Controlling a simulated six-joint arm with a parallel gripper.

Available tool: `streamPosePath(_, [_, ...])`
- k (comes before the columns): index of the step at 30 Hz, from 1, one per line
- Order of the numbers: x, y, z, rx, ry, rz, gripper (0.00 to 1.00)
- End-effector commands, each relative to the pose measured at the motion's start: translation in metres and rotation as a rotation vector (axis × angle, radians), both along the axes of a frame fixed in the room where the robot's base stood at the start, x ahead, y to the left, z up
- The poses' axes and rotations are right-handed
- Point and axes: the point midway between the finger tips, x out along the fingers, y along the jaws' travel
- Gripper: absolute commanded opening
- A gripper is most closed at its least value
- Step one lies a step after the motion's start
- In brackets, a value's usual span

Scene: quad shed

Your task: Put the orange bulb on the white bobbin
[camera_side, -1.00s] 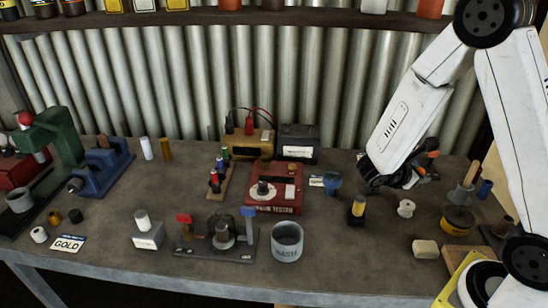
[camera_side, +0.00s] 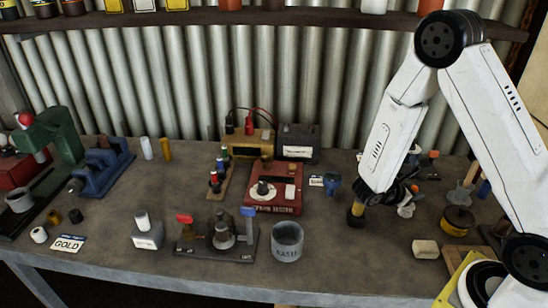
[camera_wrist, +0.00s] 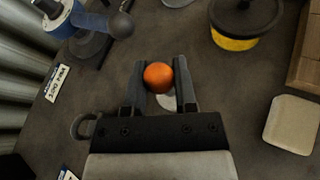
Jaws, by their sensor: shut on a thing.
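My gripper (camera_wrist: 159,88) is shut on the orange bulb (camera_wrist: 158,77), a round ball held between the fingertips in the wrist view. A pale round thing (camera_wrist: 168,101), which looks like the white bobbin, lies below and behind the bulb, largely hidden by it and the fingers. In the side view the white bobbin (camera_side: 406,211) stands on the bench, partly covered by my gripper (camera_side: 402,196). The bulb appears above the bobbin, but I cannot tell the gap between them. The bulb is not clear in the side view.
A yellow-and-black tin (camera_side: 458,221) and a cream block (camera_side: 425,249) are right of the bobbin. The grey cup (camera_side: 287,242) is further left. Bare bench lies in front.

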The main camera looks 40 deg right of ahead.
Motion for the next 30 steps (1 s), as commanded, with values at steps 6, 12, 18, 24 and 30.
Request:
streamPosePath(6, [-0.0001,0.0001,-0.0057,0.0,0.0,0.0,0.02])
streamPosePath(12, [-0.0001,0.0001,-0.0057,0.001,0.0,0.0,0.02])
streamPosePath(18, [0.0001,0.0,-0.0082,0.0,-0.002,0.001,0.51])
streamPosePath(24, [0.0,0.0001,-0.0081,0.001,0.0,0.0,0.7])
streamPosePath(30, [0.0,0.0,-0.0078,0.001,0.0,0.0,0.7])
